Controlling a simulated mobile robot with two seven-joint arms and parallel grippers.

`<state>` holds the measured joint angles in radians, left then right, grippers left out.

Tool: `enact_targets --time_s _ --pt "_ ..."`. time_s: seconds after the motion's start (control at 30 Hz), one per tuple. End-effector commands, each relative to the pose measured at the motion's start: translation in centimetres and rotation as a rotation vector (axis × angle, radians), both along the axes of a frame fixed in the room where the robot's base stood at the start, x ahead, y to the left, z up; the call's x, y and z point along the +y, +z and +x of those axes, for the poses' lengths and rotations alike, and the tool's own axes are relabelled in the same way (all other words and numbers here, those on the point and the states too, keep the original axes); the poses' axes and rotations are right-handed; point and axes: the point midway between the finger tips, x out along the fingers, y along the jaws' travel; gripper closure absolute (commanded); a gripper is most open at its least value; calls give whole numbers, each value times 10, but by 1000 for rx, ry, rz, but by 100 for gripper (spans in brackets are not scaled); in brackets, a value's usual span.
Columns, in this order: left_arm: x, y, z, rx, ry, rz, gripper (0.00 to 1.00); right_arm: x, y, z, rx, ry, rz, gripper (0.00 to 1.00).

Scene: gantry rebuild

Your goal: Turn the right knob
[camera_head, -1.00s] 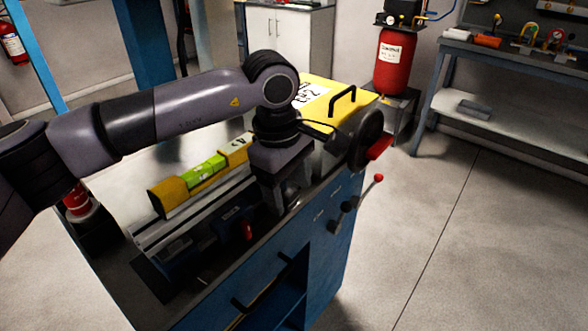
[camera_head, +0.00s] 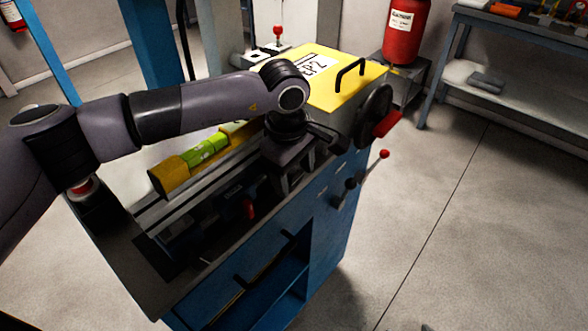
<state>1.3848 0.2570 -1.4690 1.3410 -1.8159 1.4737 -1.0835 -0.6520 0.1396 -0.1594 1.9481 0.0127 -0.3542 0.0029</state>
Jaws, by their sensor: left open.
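Two small dark knobs sit on the upper front of the blue machine cabinet (camera_head: 326,234). The left knob (camera_head: 338,202) is slightly lower in the picture, and the right knob (camera_head: 350,184) lies beside the rod of a red-ball lever (camera_head: 384,154). My left gripper (camera_head: 288,190) is open, pointing down over the machine bed, to the left of both knobs and apart from them. My left arm hides part of the machine behind it. My right gripper is not identifiable in view.
A yellow-topped headstock (camera_head: 322,84) with a black handle stands behind the gripper. A dark handwheel (camera_head: 374,104) with a red grip juts out at its right. A green and yellow bar (camera_head: 204,152) lies along the bed. The floor (camera_head: 480,220) to the right is clear.

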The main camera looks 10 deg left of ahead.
Motion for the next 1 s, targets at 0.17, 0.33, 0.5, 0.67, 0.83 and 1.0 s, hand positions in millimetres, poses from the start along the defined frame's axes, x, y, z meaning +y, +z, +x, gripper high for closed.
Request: enact_targets --time_s 0.17,0.33,0.5,0.67,0.83,1.0 --pt "0 0 0 0 0 0 45 0 1 1 -3 1 0 30" --pt "0 0 0 1 0 -1 86 0 1 2 -4 1 0 30" --pt "-1 0 0 15 1 10 86 0 0 2 -4 1 0 30" --pt "-2 -1 2 73 2 51 86 0 -4 2 -5 1 0 30" --pt "-2 -2 3 148 2 102 86 0 -9 2 -5 1 0 30" --pt "-3 -2 4 212 2 147 86 0 -14 2 -5 1 0 30"
